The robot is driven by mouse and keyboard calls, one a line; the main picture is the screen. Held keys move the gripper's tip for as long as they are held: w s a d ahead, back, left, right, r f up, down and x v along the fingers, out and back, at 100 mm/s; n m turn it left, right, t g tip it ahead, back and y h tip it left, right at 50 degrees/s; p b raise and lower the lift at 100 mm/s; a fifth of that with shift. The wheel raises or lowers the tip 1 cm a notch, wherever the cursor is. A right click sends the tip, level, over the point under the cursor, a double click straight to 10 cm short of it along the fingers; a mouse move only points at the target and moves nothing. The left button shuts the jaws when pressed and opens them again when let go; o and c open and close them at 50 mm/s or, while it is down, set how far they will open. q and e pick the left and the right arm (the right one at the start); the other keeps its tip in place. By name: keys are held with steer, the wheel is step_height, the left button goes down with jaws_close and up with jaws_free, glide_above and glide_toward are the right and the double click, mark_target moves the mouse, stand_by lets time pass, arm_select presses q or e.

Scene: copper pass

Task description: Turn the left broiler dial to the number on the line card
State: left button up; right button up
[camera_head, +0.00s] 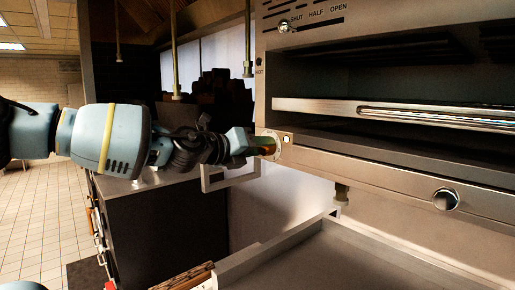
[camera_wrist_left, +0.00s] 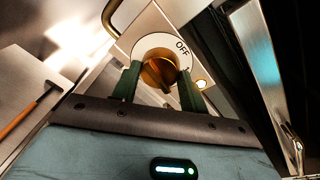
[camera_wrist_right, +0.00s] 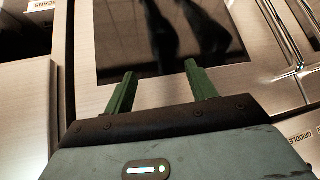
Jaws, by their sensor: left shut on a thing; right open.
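The left broiler dial (camera_wrist_left: 160,73) is a brass-coloured knob on a round white plate marked OFF, with another mark partly hidden beside my finger. My left gripper (camera_wrist_left: 158,72) has its green fingers on both sides of the knob and is shut on it. In the head view the left gripper (camera_head: 258,146) reaches from the left to the dial (camera_head: 269,147) at the broiler's front left corner. A small lit lamp (camera_wrist_left: 201,84) sits beside the dial plate. My right gripper (camera_wrist_right: 161,72) is open and empty above a dark glossy panel (camera_wrist_right: 160,45). I cannot make out a line card.
The steel broiler (camera_head: 370,160) fills the right, with a rack bar (camera_head: 400,112) and a second dial (camera_head: 446,199). A SHUT, HALF, OPEN slider (camera_head: 286,27) is above. A flat tray surface (camera_head: 350,262) lies below. Tiled floor (camera_head: 45,220) is free at left.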

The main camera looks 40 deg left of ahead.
arm_select(q)
steer(key=shift+a+r, duration=0.15)
steer(key=shift+r, duration=0.2)
arm_select(e)
steer(key=shift+s+f, duration=0.1)
arm_select(q)
steer(key=o, duration=1)
steer(key=shift+w+f, duration=0.1)
steer(key=shift+f, duration=0.05)
arm_select(e)
steer(key=shift+s, duration=0.25)
arm_select(q)
steer(key=s, duration=0.2)
steer(key=s+p, duration=0.1)
steer(key=s, duration=0.5)
steer(key=shift+a+r, duration=0.15)
steer(key=shift+r, duration=0.25)
arm_select(e)
steer(key=shift+w+d+r, duration=0.1)
steer(key=shift+w+r, duration=0.7)
steer(key=shift+r, duration=0.15)
arm_select(q)
steer(key=shift+w, duration=0.1)
